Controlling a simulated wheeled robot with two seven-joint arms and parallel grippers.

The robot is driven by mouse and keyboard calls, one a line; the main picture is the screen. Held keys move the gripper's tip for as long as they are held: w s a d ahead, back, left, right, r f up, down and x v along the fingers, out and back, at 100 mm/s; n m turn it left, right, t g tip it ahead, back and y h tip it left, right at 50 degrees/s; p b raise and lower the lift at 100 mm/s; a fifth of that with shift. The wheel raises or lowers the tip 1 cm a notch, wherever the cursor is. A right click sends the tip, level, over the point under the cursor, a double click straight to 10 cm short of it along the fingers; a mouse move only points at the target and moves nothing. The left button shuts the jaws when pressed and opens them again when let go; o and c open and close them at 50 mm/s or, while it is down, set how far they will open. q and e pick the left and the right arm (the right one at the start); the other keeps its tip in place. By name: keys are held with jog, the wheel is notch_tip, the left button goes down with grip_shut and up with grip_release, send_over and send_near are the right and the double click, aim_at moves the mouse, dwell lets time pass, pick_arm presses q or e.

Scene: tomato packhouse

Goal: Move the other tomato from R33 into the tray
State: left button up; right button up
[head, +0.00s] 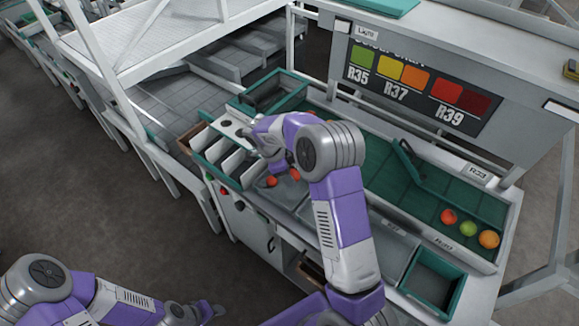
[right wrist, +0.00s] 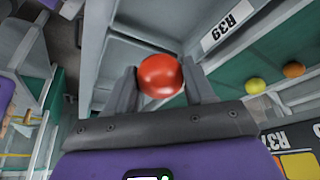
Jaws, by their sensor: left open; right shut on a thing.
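My right gripper (right wrist: 158,78) is shut on a red tomato (right wrist: 160,75), which shows between its two fingers in the right wrist view. In the head view my purple right arm reaches over the bench and hides most of that gripper. There, a red tomato (head: 271,181) shows beside the arm, and a sliver of red (head: 294,174) shows at the arm's edge; I cannot tell which is held. The R33 label (head: 478,173) is on the right rim of the green bench. I cannot tell which container is the tray. My left gripper (head: 208,311) is open at the lower left, off the bench.
Red (head: 449,216), yellow-green (head: 468,228) and orange (head: 489,239) tomatoes lie at the bench's right end. A green-rimmed bin (head: 433,282) stands in front. A colour board (head: 418,82) rises behind. White dividers (head: 232,162) stand left of my right arm.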

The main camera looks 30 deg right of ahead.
jog(key=shift+w+r+m+g, duration=0.15)
jog(key=shift+r+m+g, duration=0.2)
jog(key=shift+m, duration=0.55)
jog(key=b, duration=0.6)
send_over(293, 197)
jog(key=a, duration=0.1)
jog(key=f, duration=0.6)
jog(key=w+f, duration=0.1)
jog(key=f, duration=0.2)
jog(key=shift+f+b, duration=0.65)
jog(key=shift+f, duration=0.05)
jog(key=shift+f+b, duration=0.55)
jog(key=shift+f, duration=0.05)
jog(key=o, duration=0.8)
jog(key=c, duration=0.3)
jog(key=shift+r, duration=0.15)
jog(key=shift+r+p, duration=1.9)
jog(key=shift+r, duration=1.5)
